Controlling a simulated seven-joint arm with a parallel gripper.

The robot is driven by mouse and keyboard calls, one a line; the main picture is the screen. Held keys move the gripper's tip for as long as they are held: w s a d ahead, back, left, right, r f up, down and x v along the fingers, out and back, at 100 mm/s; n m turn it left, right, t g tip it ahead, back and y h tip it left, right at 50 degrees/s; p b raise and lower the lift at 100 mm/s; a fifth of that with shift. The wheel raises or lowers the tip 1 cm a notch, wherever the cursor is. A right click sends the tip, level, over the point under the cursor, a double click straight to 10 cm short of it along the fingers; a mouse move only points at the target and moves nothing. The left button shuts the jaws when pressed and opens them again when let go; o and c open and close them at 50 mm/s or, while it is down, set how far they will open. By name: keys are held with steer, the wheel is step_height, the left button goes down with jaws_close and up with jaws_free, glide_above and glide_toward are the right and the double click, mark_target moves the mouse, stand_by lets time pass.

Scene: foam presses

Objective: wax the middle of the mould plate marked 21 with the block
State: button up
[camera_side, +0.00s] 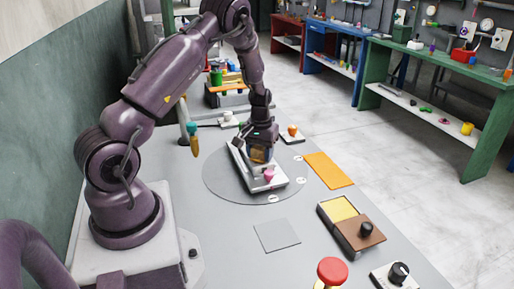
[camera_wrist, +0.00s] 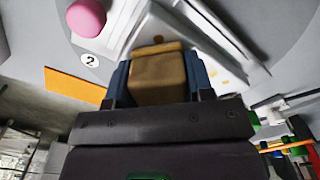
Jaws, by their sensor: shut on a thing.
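My gripper (camera_side: 262,143) is shut on a tan-brown block (camera_wrist: 158,78), which sits between its blue fingers in the wrist view. The block also shows in the side view (camera_side: 261,155), low over a pale metal mould plate (camera_side: 277,183). The plate lies on a grey round table (camera_side: 222,183) and has a pink knob (camera_side: 269,174) at its near end. In the wrist view the plate (camera_wrist: 240,66) shows behind the block. I cannot tell whether the block touches it. No 21 is readable; a round label on the table (camera_wrist: 90,60) reads 2.
An orange mat (camera_side: 328,170) lies right of the round table. In front are a grey square (camera_side: 277,235), a box with a yellow pad (camera_side: 338,209) and brown lid (camera_side: 358,233), and a red button (camera_side: 332,271). An orange knob (camera_side: 292,131) stands behind the plate.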

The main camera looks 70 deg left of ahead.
steer(key=shift+a, duration=3.45)
steer(key=shift+d, duration=3.65)
steer(key=shift+a, duration=3.85)
step_height(320, 180, up, 8)
steer(key=shift+d, duration=0.15)
